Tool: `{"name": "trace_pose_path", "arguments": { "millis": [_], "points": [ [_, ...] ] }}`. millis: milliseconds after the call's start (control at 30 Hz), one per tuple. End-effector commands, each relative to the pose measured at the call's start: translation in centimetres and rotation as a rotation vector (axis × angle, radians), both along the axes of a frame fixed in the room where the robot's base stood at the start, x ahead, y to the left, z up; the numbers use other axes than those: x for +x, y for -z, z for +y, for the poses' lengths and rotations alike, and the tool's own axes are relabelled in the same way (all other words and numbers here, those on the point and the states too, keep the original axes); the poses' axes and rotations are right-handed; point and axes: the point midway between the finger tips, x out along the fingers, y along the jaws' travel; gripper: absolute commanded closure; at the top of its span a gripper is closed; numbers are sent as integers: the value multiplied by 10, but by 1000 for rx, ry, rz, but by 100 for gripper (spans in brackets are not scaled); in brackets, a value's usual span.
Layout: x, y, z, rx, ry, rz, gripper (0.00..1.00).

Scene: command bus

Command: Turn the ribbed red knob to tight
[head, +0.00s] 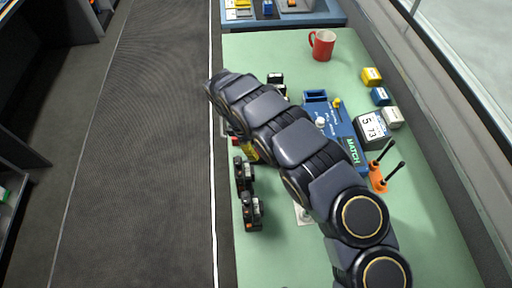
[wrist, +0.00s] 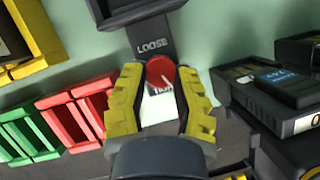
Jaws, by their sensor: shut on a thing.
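The red knob (wrist: 160,71) is near the middle of the wrist view, on a small plate. The word LOOSE (wrist: 152,45) is above it. A second label on a white patch below it is partly covered and hard to read. A pale mark on the knob points toward the lower right. My gripper (wrist: 160,76) has its yellow-padded fingers on the left and right sides of the knob and is shut on it. In the head view my arm hides the knob, and I cannot make out the gripper there.
Green and red trays (wrist: 70,114) lie left of the gripper in the wrist view. A dark labelled device (wrist: 290,95) stands close on the right. On the green table, a red mug (head: 322,45), a blue MATCH unit (head: 335,118) and an orange stand (head: 377,177) surround my arm.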

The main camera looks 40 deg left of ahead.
Motion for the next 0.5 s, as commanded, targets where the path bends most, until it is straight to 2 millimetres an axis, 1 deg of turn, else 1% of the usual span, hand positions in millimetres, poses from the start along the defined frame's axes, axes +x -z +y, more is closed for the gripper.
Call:
{"name": "trace_pose_path", "arguments": {
  "millis": [67, 300, 400, 500],
  "points": [
    [1, 2, 0, 4, 46, 3, 100],
    [2, 3, 0, 1, 309, 6, 100],
    [2, 3, 0, 2, 383, 5, 100],
    [3, 3, 0, 1, 409, 3, 100]
  ]
}}
